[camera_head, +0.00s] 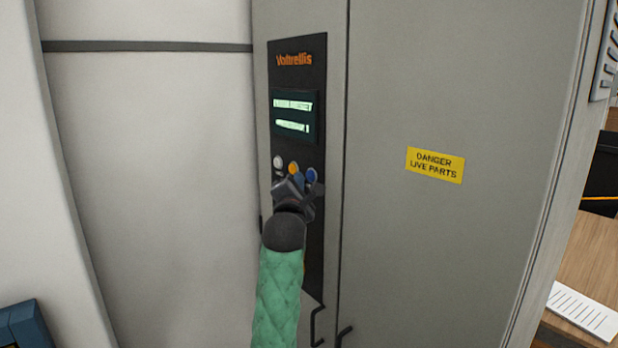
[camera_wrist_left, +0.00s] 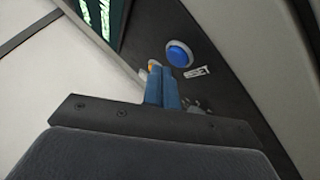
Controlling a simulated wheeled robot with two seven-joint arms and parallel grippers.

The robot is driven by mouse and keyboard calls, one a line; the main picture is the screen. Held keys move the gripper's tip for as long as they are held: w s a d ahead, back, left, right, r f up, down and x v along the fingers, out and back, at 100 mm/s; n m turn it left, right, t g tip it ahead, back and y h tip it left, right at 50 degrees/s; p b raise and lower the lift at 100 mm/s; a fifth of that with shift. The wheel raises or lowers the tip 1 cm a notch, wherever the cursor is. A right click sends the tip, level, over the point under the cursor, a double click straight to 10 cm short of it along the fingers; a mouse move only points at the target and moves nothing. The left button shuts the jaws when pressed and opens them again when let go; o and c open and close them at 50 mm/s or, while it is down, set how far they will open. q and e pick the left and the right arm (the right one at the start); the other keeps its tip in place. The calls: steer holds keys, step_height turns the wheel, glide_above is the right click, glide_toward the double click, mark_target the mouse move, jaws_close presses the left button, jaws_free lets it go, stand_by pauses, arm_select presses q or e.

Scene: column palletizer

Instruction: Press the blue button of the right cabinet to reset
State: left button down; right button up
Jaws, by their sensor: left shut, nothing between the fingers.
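The right cabinet (camera_head: 400,90) is grey, with a dark control panel (camera_head: 313,80) on its left part. The round blue button (camera_head: 312,175) is at the right end of a row with a white and an orange button. In the left wrist view the blue button (camera_wrist_left: 179,54) shows beside a RESET label (camera_wrist_left: 196,72). My left gripper (camera_head: 299,180) is in front of the panel, just left of the blue button in the head view. Its blue fingers (camera_wrist_left: 161,84) are shut and empty, below and left of the button; contact with the panel cannot be told. My right gripper is out of view.
A lit display (camera_head: 293,115) sits above the buttons. A yellow danger label (camera_head: 435,165) is on the right door, and dark handles (camera_head: 317,326) are low on the doors. A pale wall or cabinet (camera_head: 150,150) stands left. A wooden surface (camera_head: 590,260) with a white sheet is at far right.

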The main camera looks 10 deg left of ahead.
arm_select(q)
steer(key=shift+w+d, duration=0.15)
steer(key=shift+w+d, duration=0.15)
stand_by(0.4)
steer(key=shift+w+d, duration=0.1)
steer(key=shift+w, duration=0.05)
steer(key=shift+w+d, duration=0.1)
steer(key=shift+w, duration=0.05)
stand_by(0.8)
steer(key=shift+s+a, duration=0.45)
steer(key=shift+s, duration=0.15)
